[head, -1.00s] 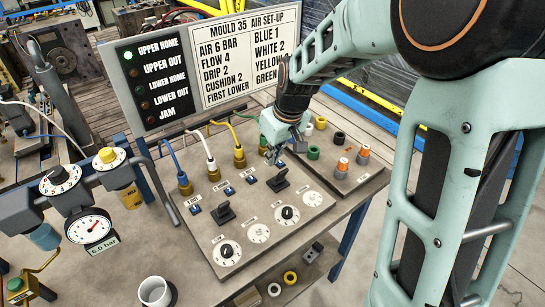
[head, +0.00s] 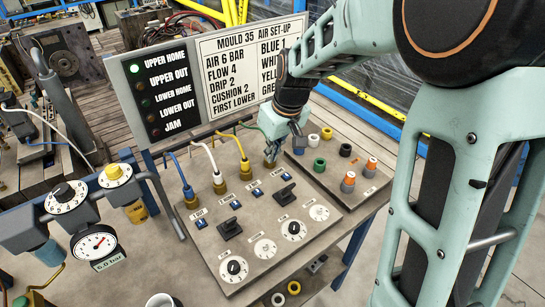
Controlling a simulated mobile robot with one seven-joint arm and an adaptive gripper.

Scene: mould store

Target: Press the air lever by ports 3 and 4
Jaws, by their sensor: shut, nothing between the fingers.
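The air panel (head: 255,215) has a row of brass ports with blue, white and yellow hoses. The fourth brass port (head: 271,161), at the right end of the row, shows beside my gripper. The black lever (head: 284,191) on the right, in front of the third and fourth ports, is the one by ports 3 and 4; its label is too small to read. A second black lever (head: 229,228) sits to the left. My gripper (head: 299,144) is shut and empty, behind and slightly right of the right lever, apart from it.
Round dials (head: 233,268) line the panel's front. A side tray (head: 330,178) holds coloured rings and orange-topped fittings. A status board (head: 166,95) with a green lamp by UPPER HOME stands behind. A pressure gauge (head: 95,243) and valves are at the left.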

